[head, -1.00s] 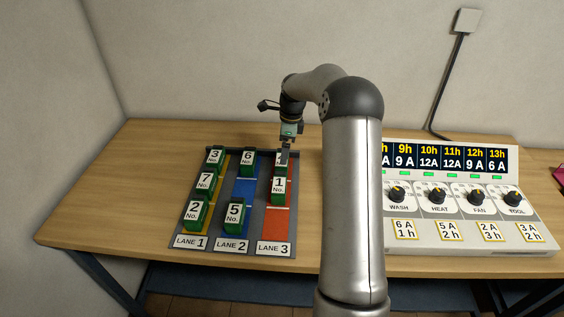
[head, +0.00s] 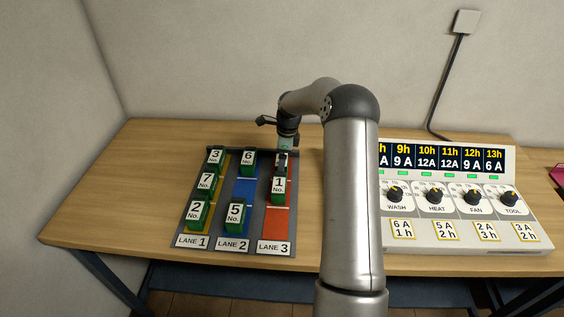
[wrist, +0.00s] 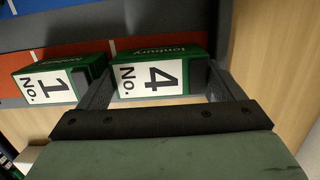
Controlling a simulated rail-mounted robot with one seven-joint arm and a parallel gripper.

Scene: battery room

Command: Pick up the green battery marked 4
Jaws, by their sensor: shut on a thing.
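The green battery marked 4 (wrist: 150,78) stands at the back of lane 3, its white label facing up in the wrist view. My gripper (head: 281,165) is shut on it, with one finger on each side of it. In the head view the gripper mostly hides this battery. The green battery marked 1 (head: 278,190) stands just in front of it in the same lane; it also shows left of the near finger in the wrist view (wrist: 50,82).
The grey tray (head: 294,225) holds batteries 3 (head: 215,160), 7 (head: 206,183) and 2 (head: 196,214) in lane 1, and 6 (head: 247,161) and 5 (head: 235,216) in lane 2. A control panel (head: 450,225) with knobs stands at the right. Bare table (head: 150,150) lies left of the tray.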

